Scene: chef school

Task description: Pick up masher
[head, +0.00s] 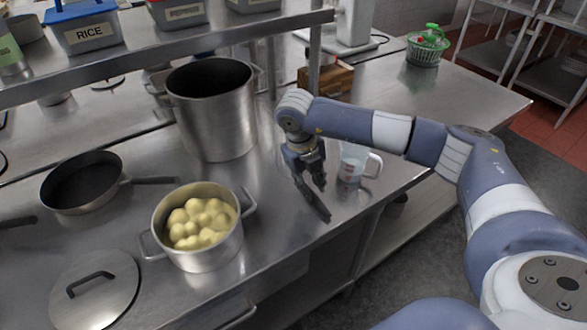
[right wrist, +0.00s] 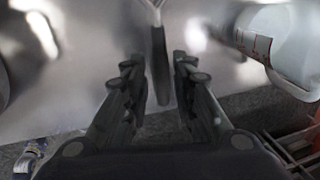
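The masher (head: 314,203) lies on the steel counter near its front edge; only its dark handle shows clearly in the head view. In the right wrist view, the masher's handle (right wrist: 159,70) runs between the two fingers, with thin metal wire at its far end. Its mashing head is not clear in either view. My right gripper (head: 308,178) is open at the handle, fingers pointing down. In the right wrist view, the right gripper (right wrist: 157,62) has a gap on each side of the handle. My left gripper is not in view.
A clear measuring jug (head: 352,163) stands close to the right of my right gripper. A pot of potatoes (head: 205,252) is to the left, with a lid (head: 112,290) and frying pan (head: 82,182). A tall pot (head: 220,125) stands behind. A shelf (head: 215,45) overhangs the back.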

